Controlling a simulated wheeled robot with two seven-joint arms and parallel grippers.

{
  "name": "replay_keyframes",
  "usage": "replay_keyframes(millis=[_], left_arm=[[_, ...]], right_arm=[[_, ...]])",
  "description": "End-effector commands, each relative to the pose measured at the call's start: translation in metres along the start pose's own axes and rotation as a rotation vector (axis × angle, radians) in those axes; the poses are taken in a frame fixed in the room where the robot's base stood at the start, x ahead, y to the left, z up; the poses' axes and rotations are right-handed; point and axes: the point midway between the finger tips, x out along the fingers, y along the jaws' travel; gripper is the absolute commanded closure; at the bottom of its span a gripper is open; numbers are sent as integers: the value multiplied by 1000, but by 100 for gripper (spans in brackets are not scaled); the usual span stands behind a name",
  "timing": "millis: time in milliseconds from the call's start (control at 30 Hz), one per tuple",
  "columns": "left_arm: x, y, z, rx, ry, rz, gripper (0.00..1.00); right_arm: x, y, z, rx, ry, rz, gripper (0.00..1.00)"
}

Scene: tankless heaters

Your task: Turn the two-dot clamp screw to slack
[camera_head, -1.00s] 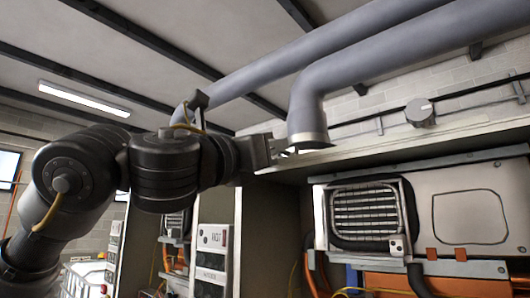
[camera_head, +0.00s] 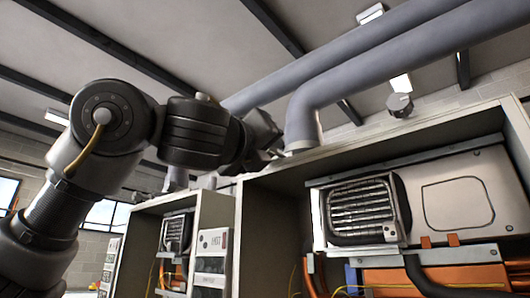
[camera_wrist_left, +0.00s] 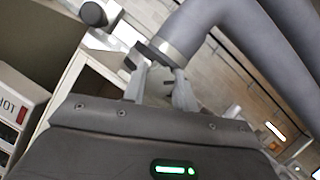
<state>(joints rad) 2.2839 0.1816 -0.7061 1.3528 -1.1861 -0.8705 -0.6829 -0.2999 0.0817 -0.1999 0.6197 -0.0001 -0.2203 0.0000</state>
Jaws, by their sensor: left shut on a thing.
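My left gripper (camera_head: 272,154) is at the lower end of a grey bent pipe, beside its metal clamp band (camera_head: 301,146). In the left wrist view the two fingers (camera_wrist_left: 158,70) reach up to the clamp band (camera_wrist_left: 167,50) and are shut on a small part at its side, taken to be the clamp screw. The screw is mostly hidden by the fingers, and no dot marks can be made out. My right gripper is in neither view.
The grey pipe (camera_head: 325,97) rises from the top of an open cabinet (camera_head: 268,215) and bends back to the right. A heater unit with a grille (camera_head: 365,208) sits inside. A second cabinet (camera_head: 215,210) stands left. A round grey knob (camera_head: 399,105) is behind the cabinet top.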

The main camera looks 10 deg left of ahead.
Motion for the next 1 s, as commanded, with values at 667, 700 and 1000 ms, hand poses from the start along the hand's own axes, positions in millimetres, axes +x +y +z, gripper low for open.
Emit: replay_keyframes(millis=[667,700,1000], left_arm=[[0,0,1,-6,-2,2,51],[0,0,1,-6,-1,2,51],[0,0,0,-4,0,1,51]], right_arm=[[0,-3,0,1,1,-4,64],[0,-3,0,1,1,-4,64],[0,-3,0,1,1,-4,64]])
